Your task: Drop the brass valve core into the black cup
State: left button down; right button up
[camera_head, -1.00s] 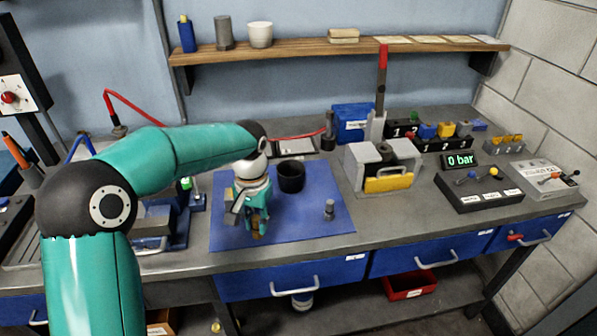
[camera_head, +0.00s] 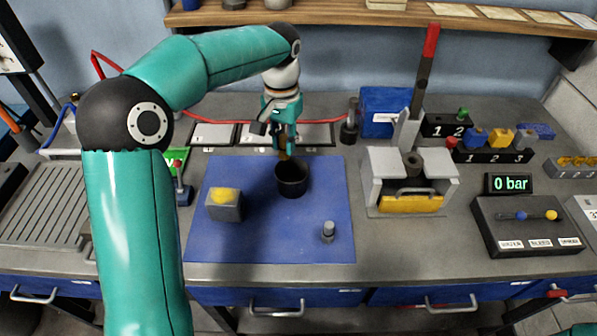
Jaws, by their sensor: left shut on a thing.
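My left gripper (camera_head: 285,148) points down just above the back rim of the black cup (camera_head: 292,182). It is shut on the brass valve core (camera_head: 283,155), a small brownish-gold piece partly hidden by the fingers. The core's lower end shows close over the cup's opening; I cannot tell whether it reaches inside. The cup stands upright on the blue mat (camera_head: 270,235), its inside dark. My right gripper is out of view.
A grey block with a yellow top (camera_head: 225,206) stands on the mat's left. A small grey metal part (camera_head: 328,232) stands at the right. A grey fixture with a yellow front (camera_head: 410,203) is right of the mat. White trays (camera_head: 213,134) lie behind.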

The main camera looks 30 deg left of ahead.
pick_arm(q)
jog(key=shift+s+f+b, duration=0.1)
jog(key=shift+f+b, duration=0.55)
jog(key=shift+f, duration=0.15)
jog(key=f+b, duration=0.1)
jog(key=f, duration=0.1)
jog(key=f+b, duration=0.1)
jog(key=shift+w+d+b, duration=0.1)
jog(key=shift+w+b, duration=0.15)
jog(key=shift+b, duration=0.05)
jog(key=shift+s+f+b, duration=0.25)
jog(key=shift+f+b, duration=0.3)
jog(key=c, duration=0.9)
grip_release()
jog(key=shift+c, duration=0.2)
notch_tip(320, 180, up, 12)
jog(key=shift+w+f, duration=0.1)
